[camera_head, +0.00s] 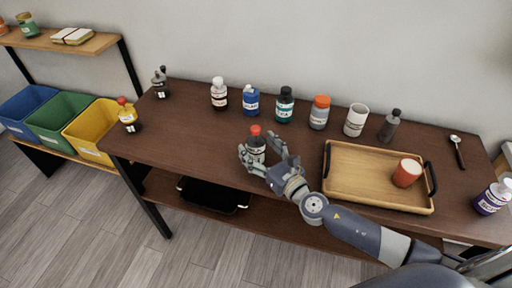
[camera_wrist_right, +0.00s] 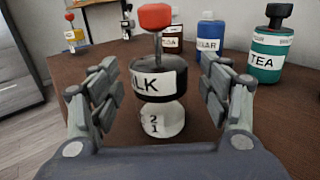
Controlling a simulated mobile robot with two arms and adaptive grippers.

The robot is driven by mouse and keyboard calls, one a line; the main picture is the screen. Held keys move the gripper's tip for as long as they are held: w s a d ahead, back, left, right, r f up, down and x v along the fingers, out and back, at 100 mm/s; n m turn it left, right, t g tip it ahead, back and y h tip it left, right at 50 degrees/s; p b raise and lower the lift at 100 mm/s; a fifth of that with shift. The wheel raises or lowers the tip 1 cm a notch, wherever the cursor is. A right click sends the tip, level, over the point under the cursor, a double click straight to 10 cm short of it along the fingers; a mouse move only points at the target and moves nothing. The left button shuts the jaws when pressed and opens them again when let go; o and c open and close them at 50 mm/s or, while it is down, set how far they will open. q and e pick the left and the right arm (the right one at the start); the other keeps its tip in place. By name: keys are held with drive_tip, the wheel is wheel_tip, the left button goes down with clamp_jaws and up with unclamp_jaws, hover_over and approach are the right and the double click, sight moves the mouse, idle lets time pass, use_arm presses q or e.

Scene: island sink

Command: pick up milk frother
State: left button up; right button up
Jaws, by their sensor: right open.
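The milk frother (camera_head: 256,143) stands upright near the front edge of the dark wooden table. In the right wrist view the milk frother (camera_wrist_right: 150,82) has a red knob on a thin stem, a black body with a white label ending in "LK", and a pale lower part with numbers. My right gripper (camera_head: 263,148) is open around it in the head view. In the right wrist view the fingers of my right gripper (camera_wrist_right: 158,88) stand on either side of it, with visible gaps. My left gripper is not in view.
A wooden tray (camera_head: 345,190) with a red cup (camera_head: 407,173) lies right of my gripper. Several bottles and a white cup (camera_head: 356,120) line the table's back. A yellow, red-topped bottle (camera_head: 128,115) stands left. The table (camera_head: 190,135) is clear left of the frother.

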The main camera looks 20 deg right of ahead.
drive_tip(key=shift+x, duration=0.8)
drive_tip(key=shift+s, duration=0.1)
drive_tip(key=shift+c, duration=1.1)
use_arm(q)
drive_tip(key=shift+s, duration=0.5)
use_arm(e)
drive_tip(key=c, duration=1)
